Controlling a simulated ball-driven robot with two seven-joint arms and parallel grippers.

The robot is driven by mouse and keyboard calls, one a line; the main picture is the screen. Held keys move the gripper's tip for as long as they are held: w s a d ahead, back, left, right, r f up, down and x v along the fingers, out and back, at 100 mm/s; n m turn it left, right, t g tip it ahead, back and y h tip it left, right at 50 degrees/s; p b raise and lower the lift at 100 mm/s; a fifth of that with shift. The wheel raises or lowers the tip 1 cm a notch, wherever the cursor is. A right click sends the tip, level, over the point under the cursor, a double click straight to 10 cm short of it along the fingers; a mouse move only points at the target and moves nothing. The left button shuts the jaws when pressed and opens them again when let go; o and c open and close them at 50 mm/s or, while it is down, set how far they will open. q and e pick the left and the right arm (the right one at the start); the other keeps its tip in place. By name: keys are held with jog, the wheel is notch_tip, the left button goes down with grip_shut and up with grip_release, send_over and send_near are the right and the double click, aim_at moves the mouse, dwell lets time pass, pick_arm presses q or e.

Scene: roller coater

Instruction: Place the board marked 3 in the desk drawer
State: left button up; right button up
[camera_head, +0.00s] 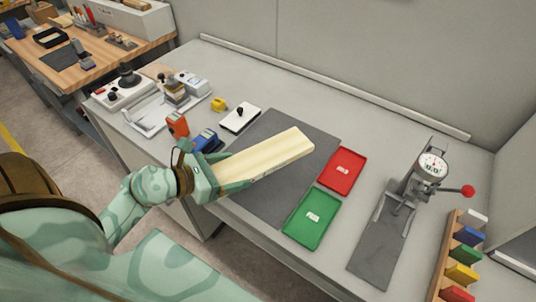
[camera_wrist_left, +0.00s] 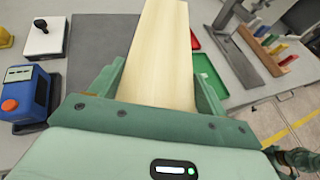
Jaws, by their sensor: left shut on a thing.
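A long pale wooden board (camera_head: 268,156) is held in my left gripper (camera_head: 213,180), whose two fingers are shut on its near end. The board reaches out over the dark grey mat (camera_head: 268,124) on the desk, its far end toward the red tray. In the left wrist view the board (camera_wrist_left: 163,50) runs forward between the fingers of the left gripper (camera_wrist_left: 160,85). Its marking is not readable in either view. The desk front (camera_head: 182,205) shows below my left arm, partly hidden; no open drawer is visible.
A red tray (camera_head: 342,171) and a green tray (camera_head: 311,218) lie right of the mat. A gauge press (camera_head: 428,172) and a rack of coloured blocks (camera_head: 461,262) stand farther right. A blue device (camera_head: 206,141) and a white block with black knob (camera_head: 240,117) are left of the board.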

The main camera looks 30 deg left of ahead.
aim_at(250, 158)
pick_arm(q)
jog(key=w+f, duration=0.1)
jog(key=w, duration=0.1)
jog(key=w+f, duration=0.1)
jog(key=w, duration=0.2)
jog(key=w+f+b, duration=0.1)
jog(key=w, duration=0.2)
jog(key=shift+f, duration=0.3)
jog(key=w+f+b, duration=0.1)
jog(key=w+f, duration=0.1)
jog(key=w+f+b, duration=0.1)
jog(key=w+f, duration=0.1)
jog(key=f, duration=0.1)
jog(key=shift+d, duration=0.1)
jog(key=shift+w+f+b, duration=0.2)
jog(key=shift+f+b, duration=0.35)
jog(key=shift+f, duration=1.3)
jog(key=shift+f, duration=0.15)
jog(key=o, duration=1.1)
